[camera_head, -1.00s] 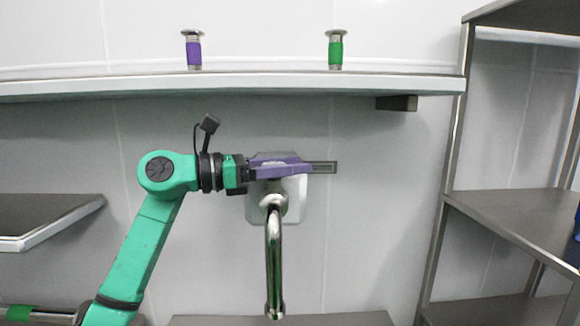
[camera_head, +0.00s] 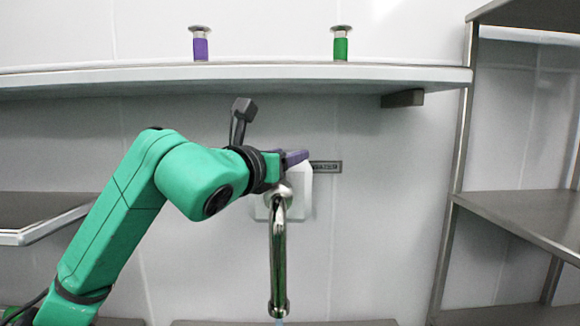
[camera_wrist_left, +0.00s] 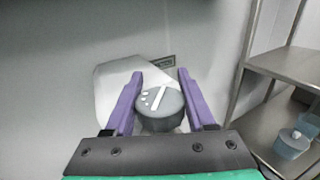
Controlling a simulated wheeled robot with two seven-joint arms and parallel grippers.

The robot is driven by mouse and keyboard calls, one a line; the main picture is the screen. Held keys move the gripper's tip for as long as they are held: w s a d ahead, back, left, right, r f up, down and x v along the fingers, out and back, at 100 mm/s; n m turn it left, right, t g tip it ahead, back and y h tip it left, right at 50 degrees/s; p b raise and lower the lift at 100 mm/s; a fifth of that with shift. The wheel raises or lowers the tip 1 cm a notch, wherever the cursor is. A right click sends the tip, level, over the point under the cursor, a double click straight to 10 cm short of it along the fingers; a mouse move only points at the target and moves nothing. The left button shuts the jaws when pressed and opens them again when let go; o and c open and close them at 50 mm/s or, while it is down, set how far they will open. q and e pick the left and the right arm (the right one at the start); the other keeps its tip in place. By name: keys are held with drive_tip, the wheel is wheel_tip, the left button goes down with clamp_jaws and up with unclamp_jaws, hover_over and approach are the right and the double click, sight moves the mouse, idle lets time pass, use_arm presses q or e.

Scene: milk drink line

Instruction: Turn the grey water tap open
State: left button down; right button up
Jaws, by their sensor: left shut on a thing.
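The grey water tap knob (camera_wrist_left: 160,110) is round, with a white bar and white dots on its face. It sits on a pale wall plate (camera_head: 303,190). My left gripper (camera_wrist_left: 161,75) has purple fingers on either side of the knob and is shut on it. In the head view the left gripper (camera_head: 293,158) reaches the plate above the chrome spout (camera_head: 279,250), and my wrist hides the knob. A faint pale trace shows under the spout's mouth; I cannot tell surely that it is water. My right gripper is not in view.
A dark label (camera_head: 326,167) is on the wall right of the plate. A shelf (camera_head: 240,75) above bears purple (camera_head: 200,48) and green (camera_head: 341,48) handled items. A metal rack (camera_head: 520,215) stands right; a bluish container (camera_wrist_left: 292,142) is on it. Wall space between is clear.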

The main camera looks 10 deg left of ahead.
use_arm(q)
drive_tip(key=n+y+b, duration=0.1)
drive_tip(key=y, duration=0.1)
drive_tip(key=n+y+b, duration=0.1)
drive_tip(key=y, duration=0.1)
drive_tip(key=n+y+b, duration=0.1)
drive_tip(key=shift+a+f+n+y, duration=0.1)
drive_tip(key=shift+a+n+y, duration=0.3)
drive_tip(key=n+g+y+b, duration=0.1)
drive_tip(key=n+y, duration=0.1)
drive_tip(key=y, duration=0.1)
drive_tip(key=a+n+y+b, duration=0.1)
drive_tip(key=n+y, duration=0.1)
drive_tip(key=y, duration=0.2)
drive_tip(key=shift+s+a+n+g+b, duration=0.2)
drive_tip(key=shift+n+g+b, duration=0.1)
drive_tip(key=shift+g, duration=0.1)
drive_tip(key=shift+c, duration=1.2)
unclamp_jaws()
drive_tip(key=b+v, duration=0.7)
drive_tip(key=v, duration=0.7)
drive_tip(key=shift+d, duration=0.25)
